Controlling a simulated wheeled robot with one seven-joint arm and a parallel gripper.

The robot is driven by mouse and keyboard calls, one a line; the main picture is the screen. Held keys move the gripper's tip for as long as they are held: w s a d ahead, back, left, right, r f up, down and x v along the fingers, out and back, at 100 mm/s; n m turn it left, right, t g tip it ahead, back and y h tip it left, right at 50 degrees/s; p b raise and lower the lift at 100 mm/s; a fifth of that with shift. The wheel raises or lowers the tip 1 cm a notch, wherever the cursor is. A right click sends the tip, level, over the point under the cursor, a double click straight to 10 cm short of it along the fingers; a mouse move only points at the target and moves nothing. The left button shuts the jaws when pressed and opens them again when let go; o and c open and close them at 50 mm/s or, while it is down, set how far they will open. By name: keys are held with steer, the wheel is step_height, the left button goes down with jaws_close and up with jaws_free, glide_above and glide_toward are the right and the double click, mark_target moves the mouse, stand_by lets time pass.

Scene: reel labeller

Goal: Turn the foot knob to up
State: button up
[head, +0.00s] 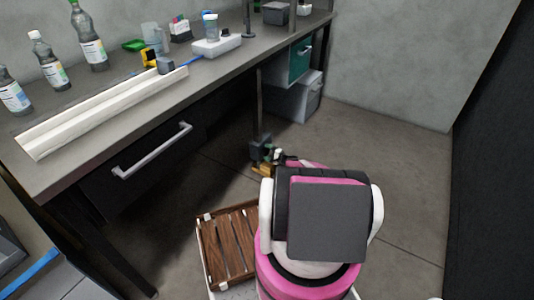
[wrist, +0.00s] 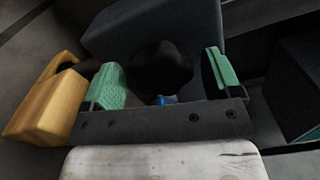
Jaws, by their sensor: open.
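The foot knob (wrist: 160,72) is a black, lobed knob in the middle of the wrist view, in front of a dark blue-grey housing (wrist: 125,25). My gripper (wrist: 164,80) is open, with one green fingertip pad to the left of the knob and one to the right. I cannot tell whether either pad touches it. In the head view my gripper (head: 277,155) is low beside the bench's leg, at the small dark housing (head: 259,143). The knob is too small to make out there. I see no marking that shows which way it is set.
A yellow block (wrist: 42,98) is close to the left finger. A bench (head: 60,177) with a drawer stands at left, bearing bottles (head: 89,45) and a long pale channel (head: 105,110). A grey bin (head: 297,98) is under it. The floor at right is clear.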

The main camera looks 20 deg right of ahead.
steer(key=c, duration=0.9)
steer(key=shift+m, duration=0.3)
steer(key=m, duration=1.1)
steer(key=o, duration=0.9)
